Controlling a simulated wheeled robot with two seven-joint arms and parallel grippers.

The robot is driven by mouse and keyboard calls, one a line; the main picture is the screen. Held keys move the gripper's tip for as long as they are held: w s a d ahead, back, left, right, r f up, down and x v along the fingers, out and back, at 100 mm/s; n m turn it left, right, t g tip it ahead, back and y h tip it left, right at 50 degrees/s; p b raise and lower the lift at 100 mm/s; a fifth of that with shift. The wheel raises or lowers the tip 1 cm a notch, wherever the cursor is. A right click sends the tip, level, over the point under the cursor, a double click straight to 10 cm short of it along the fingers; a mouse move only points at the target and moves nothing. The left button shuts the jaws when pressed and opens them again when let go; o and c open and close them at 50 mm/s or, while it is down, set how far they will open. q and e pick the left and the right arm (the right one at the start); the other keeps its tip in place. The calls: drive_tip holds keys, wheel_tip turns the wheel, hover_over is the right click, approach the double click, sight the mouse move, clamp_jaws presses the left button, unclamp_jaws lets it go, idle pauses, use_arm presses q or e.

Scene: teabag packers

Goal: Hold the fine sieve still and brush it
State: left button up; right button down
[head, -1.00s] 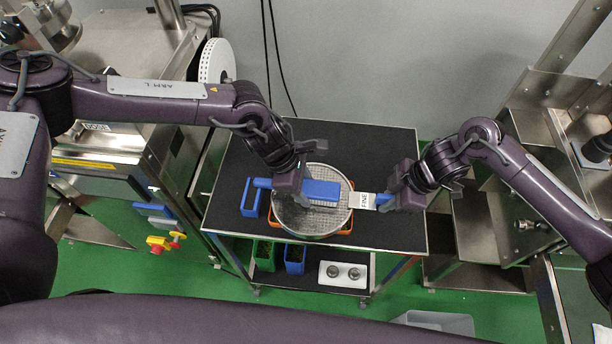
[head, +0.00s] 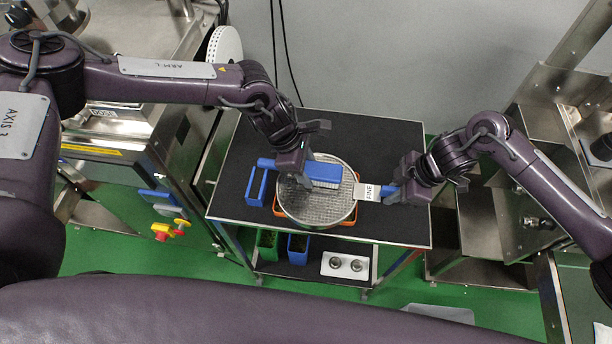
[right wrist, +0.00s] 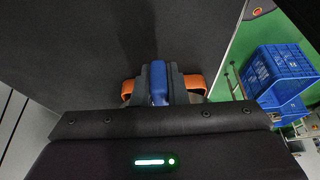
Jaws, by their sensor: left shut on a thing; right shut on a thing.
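The fine sieve (head: 322,209) is a round metal mesh disc over an orange frame (head: 347,219) on the black table. Its white tag marked FINE (head: 368,191) and blue handle (head: 390,194) point right. My right gripper (head: 396,192) is shut on that handle; the blue handle also shows between the fingers in the right wrist view (right wrist: 158,82). My left gripper (head: 298,170) is shut on the blue brush (head: 326,173), whose pale bristles lie over the upper part of the mesh. I cannot tell whether the bristles touch the mesh. The gripper hides part of the brush and mesh.
A blue holder (head: 256,187) stands left of the sieve. The black table (head: 390,145) is clear behind and to the right. On the lower shelf are a green bin (head: 268,243), a blue bin (head: 298,248) and a white tray (head: 345,265) with two round metal pieces.

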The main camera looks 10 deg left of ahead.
sight(310, 197)
use_arm(q)
drive_tip(key=shift+w+a, duration=0.1)
drive_tip(key=shift+w, duration=3)
drive_tip(key=shift+s, duration=5.7)
wheel_tip(310, 197, up, 8)
drive_tip(key=shift+d, duration=0.2)
use_arm(e)
drive_tip(key=c, duration=1.4)
unclamp_jaws()
drive_tip(key=shift+o, duration=0.2)
